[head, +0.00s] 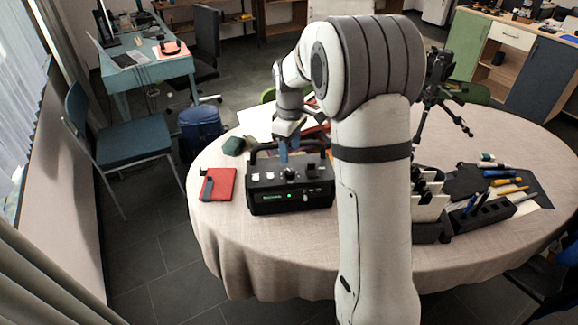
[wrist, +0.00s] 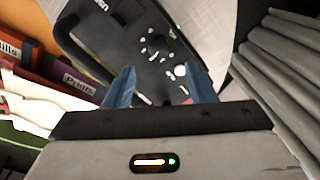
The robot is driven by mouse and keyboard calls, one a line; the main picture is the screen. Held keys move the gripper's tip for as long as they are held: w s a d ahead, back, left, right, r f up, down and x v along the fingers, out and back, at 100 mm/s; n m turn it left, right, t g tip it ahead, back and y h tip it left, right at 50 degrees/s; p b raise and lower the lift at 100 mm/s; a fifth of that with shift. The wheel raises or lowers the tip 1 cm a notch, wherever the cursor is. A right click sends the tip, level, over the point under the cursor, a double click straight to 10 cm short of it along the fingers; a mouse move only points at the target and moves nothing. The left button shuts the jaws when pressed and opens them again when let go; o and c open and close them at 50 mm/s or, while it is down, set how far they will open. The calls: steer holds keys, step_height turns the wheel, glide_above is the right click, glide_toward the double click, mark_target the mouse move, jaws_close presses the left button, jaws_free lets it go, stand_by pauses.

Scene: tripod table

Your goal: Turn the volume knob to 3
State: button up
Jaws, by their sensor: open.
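A black box device (head: 262,181) with a carry handle stands near the table's front edge. Several controls sit on its top, among them a dark knob (head: 291,174) in the middle; it is the likely volume knob, but its labels and setting cannot be read. In the wrist view the device's top panel (wrist: 125,32) shows a dark dial (wrist: 153,42) ringed by pale marks, and a pale knob (wrist: 180,70) beside it. My gripper (head: 289,152) is above the rear of the device. In the wrist view its blue fingers (wrist: 161,88) are apart, with nothing held between them.
A red notebook (head: 218,185) lies left of the device. Right of my arm are a black pen holder (head: 487,215) and pens on a dark mat. A tripod (head: 436,85) stands at the back. Folders (wrist: 62,75) show left in the wrist view. The table's front strip is clear.

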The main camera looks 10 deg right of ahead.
mark_target(289, 171)
step_height(289, 171, down, 8)
steer(key=shift+w, duration=0.1)
stand_by(0.4)
steer(key=c, duration=1)
steer(key=shift+o, duration=0.2)
steer(key=shift+m, duration=0.4)
steer(key=m, duration=0.2)
steer(key=shift+m, duration=0.4)
steer(key=shift+m+b, duration=0.5)
steer(key=shift+m, duration=1.7)
